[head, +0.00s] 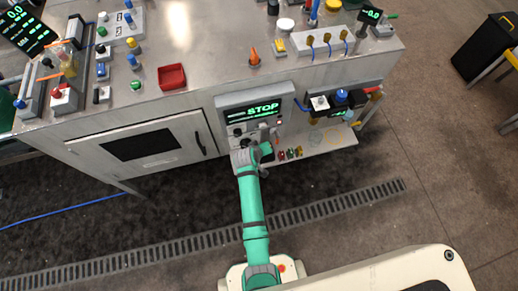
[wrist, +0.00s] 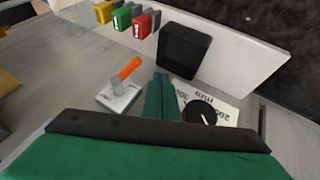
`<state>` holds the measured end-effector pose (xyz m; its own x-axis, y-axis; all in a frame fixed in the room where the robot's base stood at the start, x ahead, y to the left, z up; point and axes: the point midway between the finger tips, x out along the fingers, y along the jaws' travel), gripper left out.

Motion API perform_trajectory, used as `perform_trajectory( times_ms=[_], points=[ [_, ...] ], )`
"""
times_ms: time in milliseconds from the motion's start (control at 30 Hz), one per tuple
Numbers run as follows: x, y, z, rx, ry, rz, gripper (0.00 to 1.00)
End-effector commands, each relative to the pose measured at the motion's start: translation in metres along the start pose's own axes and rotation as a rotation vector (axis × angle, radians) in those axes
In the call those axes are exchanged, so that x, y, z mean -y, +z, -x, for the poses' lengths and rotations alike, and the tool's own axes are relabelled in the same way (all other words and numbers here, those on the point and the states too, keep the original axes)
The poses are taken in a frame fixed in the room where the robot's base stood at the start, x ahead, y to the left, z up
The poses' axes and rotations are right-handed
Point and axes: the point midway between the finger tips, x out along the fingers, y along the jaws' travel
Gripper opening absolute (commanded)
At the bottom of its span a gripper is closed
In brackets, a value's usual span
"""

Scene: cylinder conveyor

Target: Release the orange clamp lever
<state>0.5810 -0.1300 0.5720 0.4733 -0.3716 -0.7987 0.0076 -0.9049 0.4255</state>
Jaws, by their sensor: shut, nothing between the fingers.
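The orange clamp lever (wrist: 128,69) shows in the wrist view, tilted up from a small grey metal clamp base (wrist: 119,98) on a grey panel. My gripper (wrist: 161,84) is shut and empty. Its green fingers are to the right of the lever, with a visible gap between them in the picture. In the head view my gripper (head: 264,144) is in front of the panel under the lit STOP display (head: 264,110). I cannot clearly make out the lever in the head view.
In the wrist view a black box (wrist: 184,50) is beyond my fingers, a black dial (wrist: 200,112) to their right, and yellow, green and red connectors (wrist: 141,24) along the panel edge. The workbench (head: 215,70) holds a red tray (head: 172,77) and an orange cone (head: 254,57).

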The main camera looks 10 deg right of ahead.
Motion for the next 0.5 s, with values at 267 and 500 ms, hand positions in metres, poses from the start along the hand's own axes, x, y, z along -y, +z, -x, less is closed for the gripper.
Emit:
perform_trajectory(
  times_ms=[267,500],
  points=[
    [-0.028,0.000,-0.021,0.000,0.001,-0.003,0.00],
    [-0.036,0.000,-0.026,0.000,0.000,-0.002,0.00]
  ],
)
